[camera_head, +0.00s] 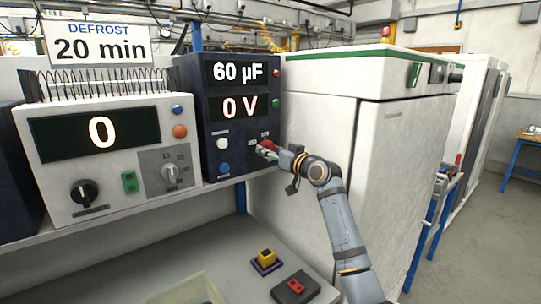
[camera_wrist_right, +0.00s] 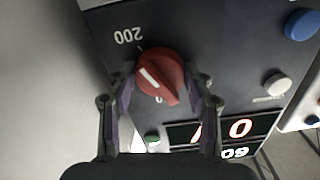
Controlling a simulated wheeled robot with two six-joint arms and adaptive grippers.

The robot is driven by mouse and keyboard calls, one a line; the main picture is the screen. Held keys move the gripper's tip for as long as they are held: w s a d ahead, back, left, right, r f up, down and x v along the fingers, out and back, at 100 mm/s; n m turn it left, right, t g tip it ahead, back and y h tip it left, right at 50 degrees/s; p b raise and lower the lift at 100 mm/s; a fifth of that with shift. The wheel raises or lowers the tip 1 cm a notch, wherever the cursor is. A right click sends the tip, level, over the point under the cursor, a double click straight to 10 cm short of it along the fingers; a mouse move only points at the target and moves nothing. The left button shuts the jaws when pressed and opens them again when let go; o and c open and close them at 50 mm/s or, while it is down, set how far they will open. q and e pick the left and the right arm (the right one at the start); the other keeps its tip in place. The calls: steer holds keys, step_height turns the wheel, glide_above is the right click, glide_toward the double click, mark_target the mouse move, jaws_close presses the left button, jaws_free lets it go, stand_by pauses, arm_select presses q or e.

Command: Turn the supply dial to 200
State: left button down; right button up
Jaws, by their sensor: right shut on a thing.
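The supply dial (camera_wrist_right: 165,72) is a round red knob with a white pointer line, on the dark panel (camera_head: 222,125). In the wrist view, which shows the panel upside down, a white "200" (camera_wrist_right: 128,36) stands up and left of the dial. Another label below it is partly covered. The white line lies on the dial's left part, slanting; I cannot tell exactly which mark it points to. My right gripper (camera_head: 268,150) is shut on the dial, with one finger on each side in the wrist view (camera_wrist_right: 161,90). My left gripper is not in view.
The panel's displays (camera_head: 240,90) read 60 µF and 0 V. White (camera_head: 222,143) and blue (camera_head: 224,168) buttons sit left of the dial. A white machine (camera_head: 100,155) showing 0 stands left. A tall white cabinet (camera_head: 395,150) stands right, close to my arm.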

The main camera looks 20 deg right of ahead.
steer(key=shift+f+n, duration=0.15)
steer(key=shift+n, duration=0.35)
steer(key=o, duration=1.1)
steer(key=shift+o, duration=0.2)
steer(key=shift+s, duration=0.1)
steer(key=v, duration=1.2)
